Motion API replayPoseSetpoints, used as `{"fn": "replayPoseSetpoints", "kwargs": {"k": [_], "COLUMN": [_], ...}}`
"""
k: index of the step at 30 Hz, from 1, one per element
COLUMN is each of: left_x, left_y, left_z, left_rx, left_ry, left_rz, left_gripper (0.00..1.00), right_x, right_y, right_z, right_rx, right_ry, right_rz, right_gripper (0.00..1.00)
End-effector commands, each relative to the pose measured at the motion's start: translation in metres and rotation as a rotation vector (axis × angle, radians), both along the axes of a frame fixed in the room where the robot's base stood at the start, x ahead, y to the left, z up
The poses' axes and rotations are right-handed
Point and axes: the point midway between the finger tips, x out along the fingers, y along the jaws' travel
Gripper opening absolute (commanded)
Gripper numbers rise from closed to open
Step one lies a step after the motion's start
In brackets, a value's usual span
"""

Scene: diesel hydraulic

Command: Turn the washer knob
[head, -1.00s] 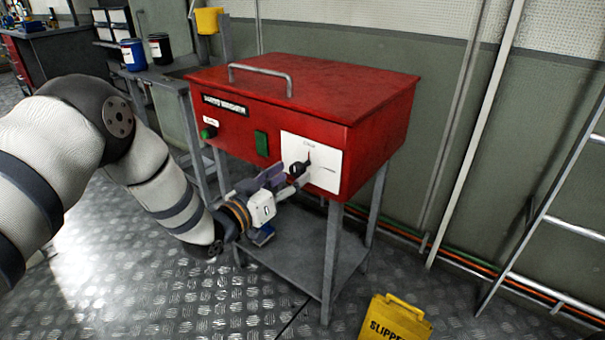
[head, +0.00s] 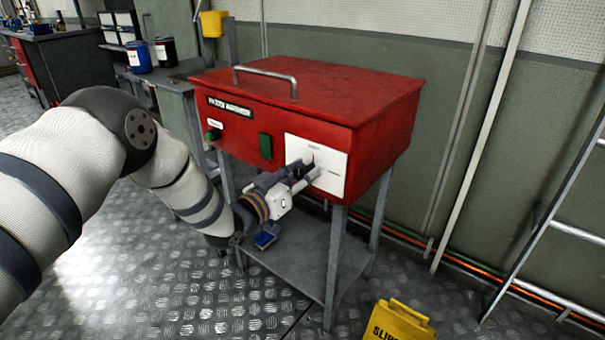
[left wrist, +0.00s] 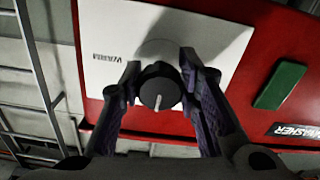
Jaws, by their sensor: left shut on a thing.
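The red parts washer (head: 300,95) stands on a grey metal frame against the wall. Its white dial plate (head: 330,172) is on the front, at the right. The black washer knob (left wrist: 160,86) with a white pointer line shows in the left wrist view, between the two fingers. My left gripper (head: 305,175) reaches the plate from the lower left and is shut on the knob. In the head view the fingers hide most of the knob. My right gripper is not in view.
A green switch (head: 265,146) and a round green button (head: 213,135) are on the washer's front, left of the plate. A yellow slippery-floor sign (head: 398,322) stands at the bottom right. A ladder (head: 560,220) leans at the right.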

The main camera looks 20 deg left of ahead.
Motion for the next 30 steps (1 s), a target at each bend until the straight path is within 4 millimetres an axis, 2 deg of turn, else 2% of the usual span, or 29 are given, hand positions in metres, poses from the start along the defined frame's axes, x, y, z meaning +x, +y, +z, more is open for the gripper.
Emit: {"fn": "replayPoseSetpoints", "kwargs": {"k": [8,30], "left_x": [0.0,0.001], "left_y": [0.0,0.001], "left_z": [0.001,0.002], "left_rx": [0.126,0.775], "left_ry": [-0.046,-0.283], "left_rz": [-0.002,-0.002], "left_gripper": [0.02,0.02], "right_x": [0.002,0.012], "right_y": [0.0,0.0], "right_z": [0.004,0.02], "right_rx": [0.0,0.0], "right_ry": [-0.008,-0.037], "right_rz": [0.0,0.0], "right_gripper": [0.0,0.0]}}
